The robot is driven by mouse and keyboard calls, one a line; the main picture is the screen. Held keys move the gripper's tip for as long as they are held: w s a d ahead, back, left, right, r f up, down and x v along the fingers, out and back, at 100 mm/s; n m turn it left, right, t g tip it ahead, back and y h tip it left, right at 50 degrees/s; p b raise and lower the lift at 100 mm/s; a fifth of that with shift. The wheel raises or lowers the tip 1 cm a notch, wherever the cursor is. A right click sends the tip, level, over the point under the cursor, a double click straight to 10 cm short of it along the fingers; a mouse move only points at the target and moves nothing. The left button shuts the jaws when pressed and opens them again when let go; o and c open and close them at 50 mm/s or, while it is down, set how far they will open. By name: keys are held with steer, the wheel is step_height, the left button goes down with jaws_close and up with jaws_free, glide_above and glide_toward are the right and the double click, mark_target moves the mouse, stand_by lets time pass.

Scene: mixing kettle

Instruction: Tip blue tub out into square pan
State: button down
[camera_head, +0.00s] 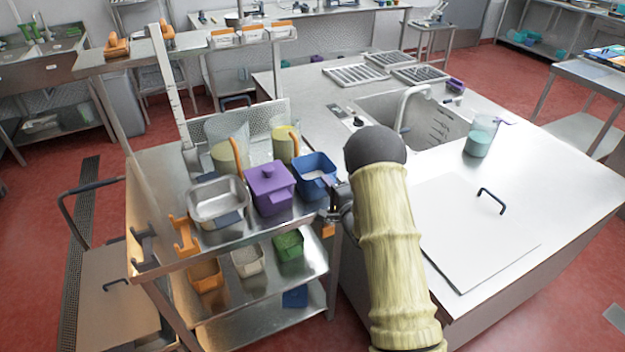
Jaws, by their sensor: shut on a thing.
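I cannot tell whether the tub touches the cart top. The square steel pan (218,203) sits on the cart top at the left, open at the top, with the purple tub between it and the blue tub.
The purple lidded tub (269,188) stands close beside the blue tub. Two clear jugs (286,146) stand behind. An orange holder (184,235) is at the cart's front left. Lower shelves hold small bins (288,246). The counter (540,185) with a sink is at the right.

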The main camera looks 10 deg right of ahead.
steer(key=shift+r, duration=0.15)
steer(key=shift+r+p, duration=1.85)
steer(key=shift+r, duration=1.05)
